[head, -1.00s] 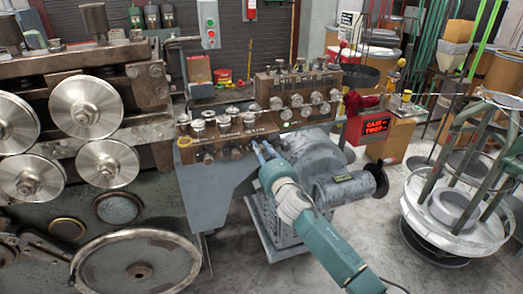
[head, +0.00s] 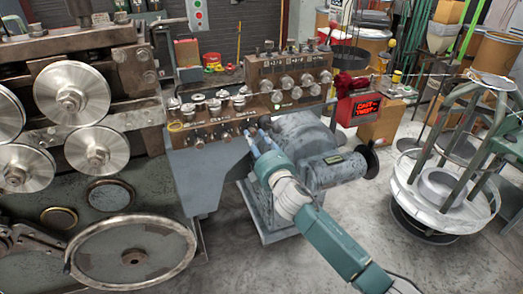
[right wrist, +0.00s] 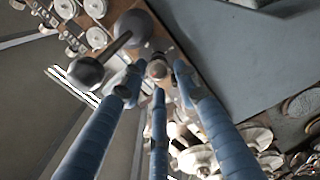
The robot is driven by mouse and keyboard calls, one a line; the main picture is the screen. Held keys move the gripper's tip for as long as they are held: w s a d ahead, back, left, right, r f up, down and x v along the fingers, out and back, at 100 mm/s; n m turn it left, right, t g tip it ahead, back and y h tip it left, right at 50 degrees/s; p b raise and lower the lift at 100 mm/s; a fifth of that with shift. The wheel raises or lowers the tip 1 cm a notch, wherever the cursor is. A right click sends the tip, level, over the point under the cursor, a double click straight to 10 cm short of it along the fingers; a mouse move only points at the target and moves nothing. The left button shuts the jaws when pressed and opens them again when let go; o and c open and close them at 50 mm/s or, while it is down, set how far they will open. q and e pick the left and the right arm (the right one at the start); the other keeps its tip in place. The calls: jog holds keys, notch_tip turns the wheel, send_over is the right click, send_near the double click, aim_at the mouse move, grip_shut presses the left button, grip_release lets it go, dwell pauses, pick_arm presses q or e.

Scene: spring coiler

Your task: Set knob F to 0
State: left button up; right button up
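The knob panel is a rust-brown plate (head: 205,127) with several round metal knobs, on the grey machine in the head view. Which knob is F cannot be read. My right gripper (head: 257,134) is at the panel's front right corner. In the right wrist view, the three blue fingers of my right gripper (right wrist: 154,84) are spread. A small round knob (right wrist: 157,70) shows between and just beyond their tips; I cannot tell whether they touch it. A ball-ended lever (right wrist: 112,48) is close to the left finger. My left gripper is not in view.
A second, raised panel (head: 287,70) with several knobs stands behind. Large metal rollers (head: 70,88) and a handwheel (head: 133,257) are at the left. A grey motor (head: 310,155) sits right of the gripper. A wire reel stand (head: 445,190) is at the right.

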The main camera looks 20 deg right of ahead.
jog(key=s, duration=0.7)
jog(key=shift+s, duration=0.4)
jog(key=s+d+f+m+g, duration=0.1)
jog(key=s+f+m+g, duration=0.15)
jog(key=f, duration=0.75)
jog(key=s+d+f+m+g+h, duration=0.1)
jog(key=s+f+g, duration=0.15)
jog(key=f, duration=0.85)
jog(key=s+d+f+m+g, duration=0.1)
jog(key=s+d+f+m, duration=0.15)
jog(key=f, duration=0.75)
jog(key=s+f+m+g, duration=0.3)
jog(key=s+f+g, duration=0.2)
jog(key=s+f, duration=1.35)
jog(key=s+a+f+m+g, duration=0.1)
jog(key=s+f, duration=0.3)
jog(key=s, duration=0.7)
jog(key=s+a+f+m+g, duration=0.1)
jog(key=s+f, duration=0.4)
jog(key=s, duration=0.6)
jog(key=s+a+f+m+g, duration=0.1)
jog(key=s+f+m+g, duration=0.2)
jog(key=s, duration=0.8)
notch_tip(320, 180, down, 2)
jog(key=shift+a+f+g, duration=0.1)
jog(key=shift+a+g, duration=0.1)
jog(key=shift+g, duration=0.3)
